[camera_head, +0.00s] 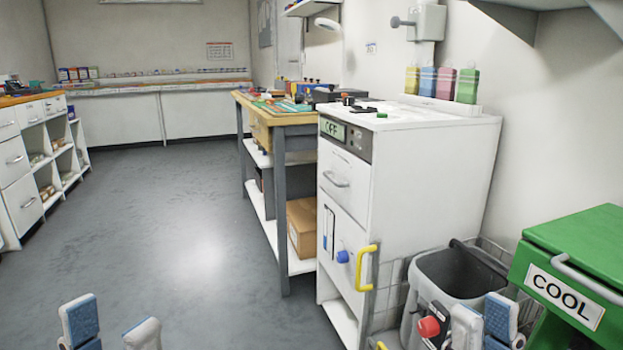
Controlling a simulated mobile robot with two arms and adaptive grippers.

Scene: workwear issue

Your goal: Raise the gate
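A yellow handle (366,268) stands upright by the front right edge of a white cabinet (345,185). A grey wire panel (393,300) shows behind it and beside a grey bin (440,280); I cannot tell for sure whether this is the gate. It looks low, and its lower part is partly hidden by the bin. My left gripper (112,328) is open and empty over the floor at the bottom left. My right gripper (484,322) appears open and empty in front of the bin, right of the yellow handle and apart from it.
A red knob (428,327) is beside my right gripper. The cabinet has a blue knob (342,257) and an OFF display (332,128). A green COOL box (585,255) stands at right. A workbench (278,117) is behind. The floor at left is clear.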

